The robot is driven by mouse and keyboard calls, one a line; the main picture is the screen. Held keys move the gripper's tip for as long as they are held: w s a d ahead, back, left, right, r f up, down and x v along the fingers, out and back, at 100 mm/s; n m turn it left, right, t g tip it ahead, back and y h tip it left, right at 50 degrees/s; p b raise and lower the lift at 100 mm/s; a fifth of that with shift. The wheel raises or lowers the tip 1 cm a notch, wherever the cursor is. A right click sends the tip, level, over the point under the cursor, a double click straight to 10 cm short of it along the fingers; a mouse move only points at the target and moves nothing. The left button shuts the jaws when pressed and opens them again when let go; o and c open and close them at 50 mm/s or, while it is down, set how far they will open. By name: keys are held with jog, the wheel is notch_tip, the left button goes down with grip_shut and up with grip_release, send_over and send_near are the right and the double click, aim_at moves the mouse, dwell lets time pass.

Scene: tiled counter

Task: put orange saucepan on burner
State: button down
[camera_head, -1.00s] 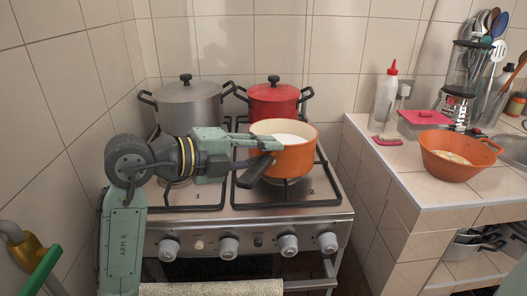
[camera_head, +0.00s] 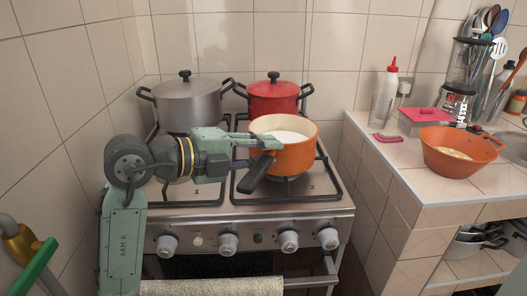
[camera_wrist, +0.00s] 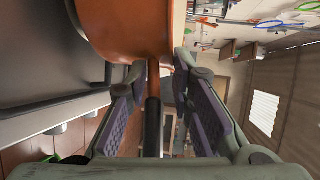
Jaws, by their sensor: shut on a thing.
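The orange saucepan (camera_head: 300,156) has a pale inside, and its black handle (camera_head: 256,174) points toward the front left. It is over the front right burner (camera_head: 290,201) of the stove; I cannot tell whether its base touches the grate. My gripper (camera_head: 272,143) reaches in from the left and is shut on the saucepan at its handle, close to the body. In the wrist view, the saucepan's orange side (camera_wrist: 130,25) fills the top, and the handle runs between the two fingers (camera_wrist: 160,68).
A grey pot (camera_head: 190,105) and a red pot (camera_head: 272,98) stand on the back burners. A tiled counter at the right holds an orange bowl (camera_head: 455,160), a red-capped bottle (camera_head: 389,92) and a pink-lidded box (camera_head: 425,118). The front left burner is clear beneath my arm.

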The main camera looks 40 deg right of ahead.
jog(key=shift+d+f, duration=0.1)
jog(key=shift+f, duration=0.35)
jog(key=c, duration=1.3)
grip_release()
jog(key=shift+w, duration=0.1)
jog(key=shift+v, duration=3.85)
